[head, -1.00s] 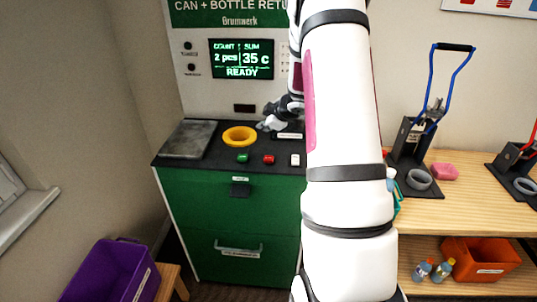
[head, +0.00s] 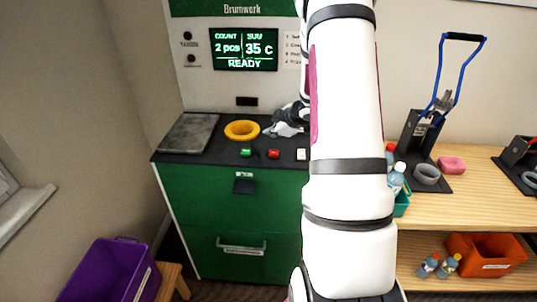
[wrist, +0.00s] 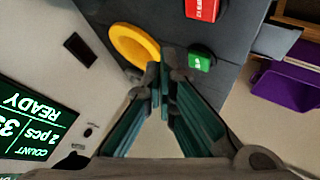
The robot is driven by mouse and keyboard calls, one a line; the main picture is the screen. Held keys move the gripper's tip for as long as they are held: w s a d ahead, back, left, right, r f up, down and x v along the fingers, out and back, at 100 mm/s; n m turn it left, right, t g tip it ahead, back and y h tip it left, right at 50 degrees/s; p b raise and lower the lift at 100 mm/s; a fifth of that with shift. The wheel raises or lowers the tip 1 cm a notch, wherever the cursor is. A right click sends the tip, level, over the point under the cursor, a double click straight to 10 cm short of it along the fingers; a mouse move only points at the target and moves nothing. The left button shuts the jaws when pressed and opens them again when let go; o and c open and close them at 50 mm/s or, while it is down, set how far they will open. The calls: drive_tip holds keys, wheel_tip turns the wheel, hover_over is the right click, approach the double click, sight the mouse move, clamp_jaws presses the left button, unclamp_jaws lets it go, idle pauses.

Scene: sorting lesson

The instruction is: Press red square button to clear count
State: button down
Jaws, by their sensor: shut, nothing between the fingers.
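The red square button (head: 273,154) is on the dark counter of the green return machine (head: 238,185), between a green button (head: 246,153) and a white button (head: 301,154). In the wrist view the red button (wrist: 203,8) is at the top edge, partly cut off, with the green button (wrist: 200,62) below it. My gripper (head: 271,131) is shut and empty, behind the red button and right of the yellow ring (head: 242,130). Its fingertips (wrist: 162,78) point towards the counter, apart from the red button. The display (head: 244,50) reads 2 pcs, 35 c, READY.
A grey plate (head: 188,133) lies on the counter's left. A purple crate (head: 110,272) stands at the lower left. A wooden bench (head: 470,205) at right holds a can press (head: 425,135), a pink sponge (head: 452,165) and bottles. An orange bin (head: 485,255) is below.

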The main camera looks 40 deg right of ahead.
sight(272, 154)
drive_tip(key=shift+f+b, duration=1.35)
drive_tip(key=shift+f, duration=1.1)
drive_tip(key=shift+f, duration=0.1)
drive_tip(key=shift+f, duration=0.35)
drive_tip(key=shift+f, duration=0.55)
drive_tip(key=shift+s+r, duration=0.1)
drive_tip(key=shift+r, duration=0.1)
idle(0.4)
drive_tip(key=shift+r+p, duration=0.8)
drive_tip(key=shift+p, duration=0.05)
drive_tip(key=shift+r, duration=0.1)
